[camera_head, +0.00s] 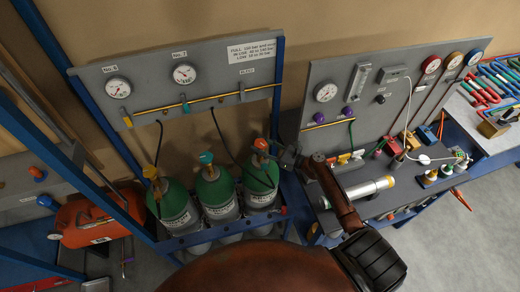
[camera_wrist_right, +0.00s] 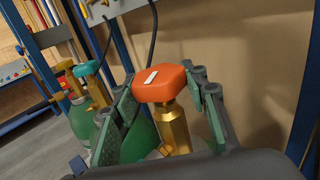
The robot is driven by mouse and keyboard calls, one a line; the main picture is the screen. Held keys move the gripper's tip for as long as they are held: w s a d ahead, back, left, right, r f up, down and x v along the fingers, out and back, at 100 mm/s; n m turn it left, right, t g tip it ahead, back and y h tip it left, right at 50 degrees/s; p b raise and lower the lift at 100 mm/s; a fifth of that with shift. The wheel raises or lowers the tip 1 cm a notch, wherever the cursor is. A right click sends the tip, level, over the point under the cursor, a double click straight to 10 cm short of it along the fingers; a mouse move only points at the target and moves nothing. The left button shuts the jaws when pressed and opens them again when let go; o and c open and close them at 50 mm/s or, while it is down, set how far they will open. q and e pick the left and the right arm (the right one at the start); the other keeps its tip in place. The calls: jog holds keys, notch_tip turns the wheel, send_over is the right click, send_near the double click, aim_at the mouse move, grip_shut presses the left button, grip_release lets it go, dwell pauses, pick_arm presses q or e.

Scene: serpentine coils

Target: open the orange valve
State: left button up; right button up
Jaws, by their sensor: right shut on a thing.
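The orange valve (camera_head: 261,144) is the handwheel on top of the rightmost green gas cylinder (camera_head: 258,188). In the right wrist view the orange valve (camera_wrist_right: 160,84) has a white mark on top and sits on a brass stem (camera_wrist_right: 172,127). My right gripper (camera_head: 279,152) reaches it from the right in the head view. In the wrist view the fingers of my right gripper (camera_wrist_right: 165,90) stand on both sides of the valve, shut on it. My left gripper is not in view.
Beside it stand green cylinders with a teal valve (camera_head: 206,157) and a yellow valve (camera_head: 150,171). A black hose (camera_head: 222,135) runs close behind. A gauge panel (camera_head: 180,85) is behind the rack. A bench (camera_head: 400,180) with fittings stands at right, an orange tank (camera_head: 100,218) at left.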

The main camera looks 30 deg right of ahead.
jog(key=shift+n+g+y+b, duration=0.4)
jog(key=shift+n+y+b, duration=0.1)
jog(key=shift+y, duration=0.2)
jog(key=o, duration=1.2)
jog(key=v, duration=1.2)
